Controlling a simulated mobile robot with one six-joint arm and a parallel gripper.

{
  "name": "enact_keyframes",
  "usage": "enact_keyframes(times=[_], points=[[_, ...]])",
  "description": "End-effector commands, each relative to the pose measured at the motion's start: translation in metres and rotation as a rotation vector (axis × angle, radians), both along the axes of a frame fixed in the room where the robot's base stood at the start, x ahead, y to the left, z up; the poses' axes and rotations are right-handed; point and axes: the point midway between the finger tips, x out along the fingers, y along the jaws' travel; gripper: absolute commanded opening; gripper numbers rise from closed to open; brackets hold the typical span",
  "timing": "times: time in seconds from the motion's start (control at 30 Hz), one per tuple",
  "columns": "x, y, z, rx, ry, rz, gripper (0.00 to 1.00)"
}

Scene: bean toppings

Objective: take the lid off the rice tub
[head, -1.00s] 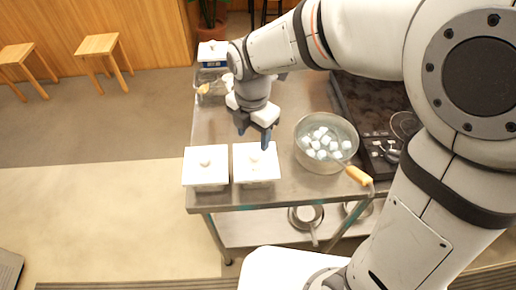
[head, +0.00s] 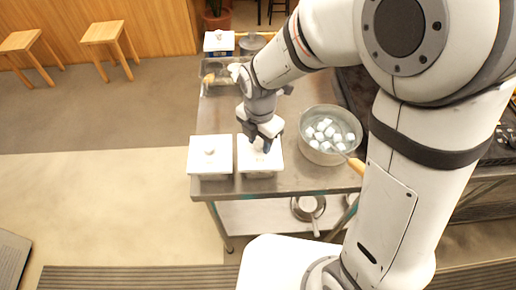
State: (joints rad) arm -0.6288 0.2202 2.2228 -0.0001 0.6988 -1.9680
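Two white lidded tubs stand side by side near the front left corner of the steel table (head: 300,183). The left tub's lid (head: 210,163) has a round white knob and is fully seen. My gripper (head: 261,147) points down over the right tub's lid (head: 259,164). Its dark fingertips are at that lid's knob, one on each side as far as I can see. The view is too small to show whether they touch the knob. Both lids sit on their tubs. Which tub holds rice cannot be seen.
A metal pot (head: 331,128) with white cubes in liquid stands right of the tubs. A blue and white box (head: 219,43) and a clear tray (head: 215,72) are at the back left. A pan (head: 307,205) lies on the lower shelf.

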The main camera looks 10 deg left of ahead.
Motion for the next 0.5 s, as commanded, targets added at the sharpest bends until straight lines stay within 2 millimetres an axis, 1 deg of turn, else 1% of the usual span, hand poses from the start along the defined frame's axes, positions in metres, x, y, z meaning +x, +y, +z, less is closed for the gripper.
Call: enact_keyframes(times=[0.03,0.07,0.33,0.5], points=[[0.0001,-0.0001,0.0001,0.000,0.000,0.000,0.33],[0.0002,-0.0001,0.0002,0.000,0.000,0.000,0.30],[0.0003,-0.0003,0.0003,0.000,0.000,-0.001,0.08],[0.0003,-0.0004,0.0004,0.000,0.000,-0.001,0.07]])
